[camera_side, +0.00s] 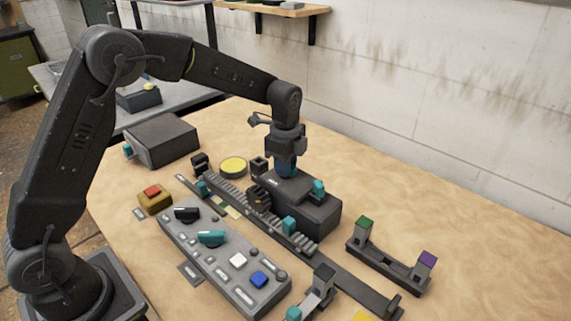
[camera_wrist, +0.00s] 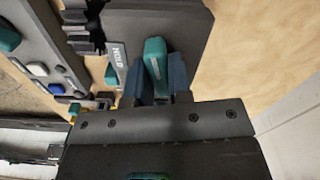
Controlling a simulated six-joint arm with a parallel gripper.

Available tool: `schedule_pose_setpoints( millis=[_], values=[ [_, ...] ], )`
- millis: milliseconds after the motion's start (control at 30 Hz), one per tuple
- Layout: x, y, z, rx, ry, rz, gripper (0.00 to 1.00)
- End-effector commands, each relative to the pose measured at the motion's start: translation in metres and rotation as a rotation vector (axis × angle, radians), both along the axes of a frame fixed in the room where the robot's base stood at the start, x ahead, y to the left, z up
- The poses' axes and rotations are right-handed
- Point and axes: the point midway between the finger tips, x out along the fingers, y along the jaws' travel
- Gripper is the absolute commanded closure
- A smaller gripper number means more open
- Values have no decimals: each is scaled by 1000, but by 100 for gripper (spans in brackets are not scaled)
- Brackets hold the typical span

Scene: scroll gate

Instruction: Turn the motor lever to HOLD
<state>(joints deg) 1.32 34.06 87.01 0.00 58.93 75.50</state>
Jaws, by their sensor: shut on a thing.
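The motor housing is a dark grey block (camera_side: 315,213) behind the toothed rack, and its top fills the upper middle of the wrist view (camera_wrist: 190,25). A teal lever (camera_wrist: 155,58) stands on it, between my two blue fingertips. My gripper (camera_wrist: 158,82) points down and is shut on this lever; it also shows in the side view (camera_side: 286,170), at the back of the housing. A plate marked HOLD (camera_wrist: 118,58) lies just left of the lever, apart from it. In the side view my fingers mostly hide the gripped lever. Another teal knob (camera_side: 319,188) stands on the housing's right part.
The toothed rack (camera_side: 231,195) runs along the front of the housing. A control panel (camera_side: 225,255) with knobs and buttons lies nearer. A bracket with green and purple tops (camera_side: 385,262) stands right. A yellow disc (camera_side: 233,167) lies left of the housing. Table behind is clear.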

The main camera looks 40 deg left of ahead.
Motion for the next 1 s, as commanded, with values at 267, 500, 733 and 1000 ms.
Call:
schedule_pose_setpoints(
  millis=[267, 500, 733, 1000],
  values=[
    [0, 0, 0, 0, -1, 258, 100],
    [0, 0, 0, 0, -1, 486, 100],
    [0, 0, 0, 0, -1, 704, 100],
    [0, 0, 0, -1, -1, 958, 100]
  ],
)
